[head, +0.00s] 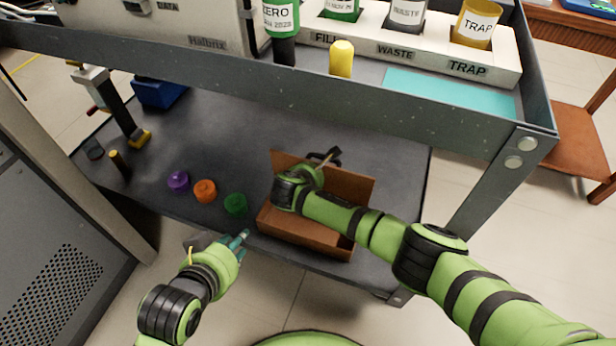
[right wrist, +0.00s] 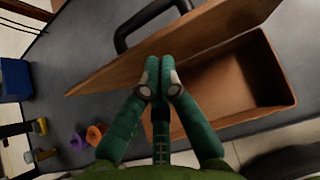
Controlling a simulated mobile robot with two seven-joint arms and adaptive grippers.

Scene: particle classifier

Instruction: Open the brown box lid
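The brown box (head: 305,232) sits on the dark lower shelf in the head view. Its lid (head: 357,187) stands raised along the far side, and the box interior (right wrist: 232,85) is visible in the right wrist view. A black handle (right wrist: 128,28) shows beyond the lid. My right gripper (right wrist: 168,64) has its green fingers side by side, shut, overlapping the lid's face in the wrist view; I see nothing held between them. In the head view my right arm hides part of the box. My left gripper (head: 243,243) is open and empty, left of the box near the shelf's front edge.
Purple (head: 178,180), orange (head: 204,191) and green (head: 236,204) pieces lie left of the box. A blue bin (head: 160,92) stands at the back left. The upper shelf's metal rim (head: 300,100) overhangs the lower shelf, with a labelled container rack (head: 400,52) above.

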